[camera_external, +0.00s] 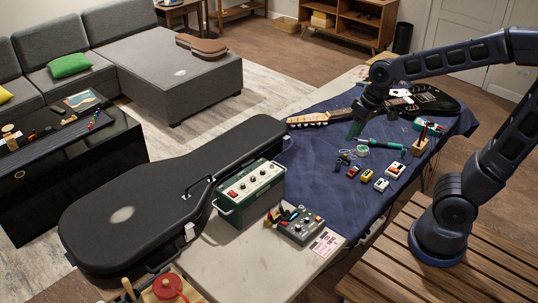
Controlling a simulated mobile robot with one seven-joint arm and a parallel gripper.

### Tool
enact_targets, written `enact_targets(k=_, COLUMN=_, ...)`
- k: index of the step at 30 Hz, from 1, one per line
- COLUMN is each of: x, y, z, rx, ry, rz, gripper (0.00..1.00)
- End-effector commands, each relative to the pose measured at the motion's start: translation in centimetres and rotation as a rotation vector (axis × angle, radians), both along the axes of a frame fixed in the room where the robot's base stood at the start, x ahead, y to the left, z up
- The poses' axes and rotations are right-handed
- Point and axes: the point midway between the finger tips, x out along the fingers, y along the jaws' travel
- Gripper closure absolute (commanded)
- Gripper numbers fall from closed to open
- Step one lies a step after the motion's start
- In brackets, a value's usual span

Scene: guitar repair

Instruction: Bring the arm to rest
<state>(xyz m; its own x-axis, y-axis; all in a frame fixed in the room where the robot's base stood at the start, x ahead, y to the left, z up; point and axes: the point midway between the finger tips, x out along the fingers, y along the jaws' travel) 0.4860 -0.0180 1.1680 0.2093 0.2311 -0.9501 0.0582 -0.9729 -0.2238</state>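My dark blue arm rises from its base at the right, bends at the upper right and reaches left over the blue cloth (318,162) on the table. My gripper (355,130) points down above the cloth, close to the guitar neck (308,119) in the picture. The gripper is small and dark here, and its finger gap does not show clearly. I cannot tell whether it holds anything. A black electric guitar (437,101) lies on the cloth, partly hidden behind my arm.
A soldering iron (384,144), solder (362,151) and several small pedals (381,184) lie near the gripper. A tool holder (420,146) stands right. The cloth's front left is bare.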

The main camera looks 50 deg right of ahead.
Motion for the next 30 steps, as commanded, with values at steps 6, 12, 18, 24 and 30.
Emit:
enact_targets(k=6, x=-3.9, y=-2.9, z=2.9, rx=-0.057, ry=-0.079, rz=-0.021, gripper=0.64)
enact_targets(k=12, x=-7.5, y=-4.8, z=4.7, rx=-0.136, ry=-0.139, rz=-0.047, gripper=0.64)
enact_targets(k=18, x=-10.0, y=-5.9, z=5.5, rx=-0.201, ry=-0.173, rz=-0.073, gripper=0.64)
enact_targets(k=24, x=-10.7, y=-6.2, z=5.7, rx=-0.222, ry=-0.182, rz=-0.080, gripper=0.64)
enact_targets(k=30, x=-10.7, y=-6.2, z=5.7, rx=-0.222, ry=-0.182, rz=-0.078, gripper=0.64)
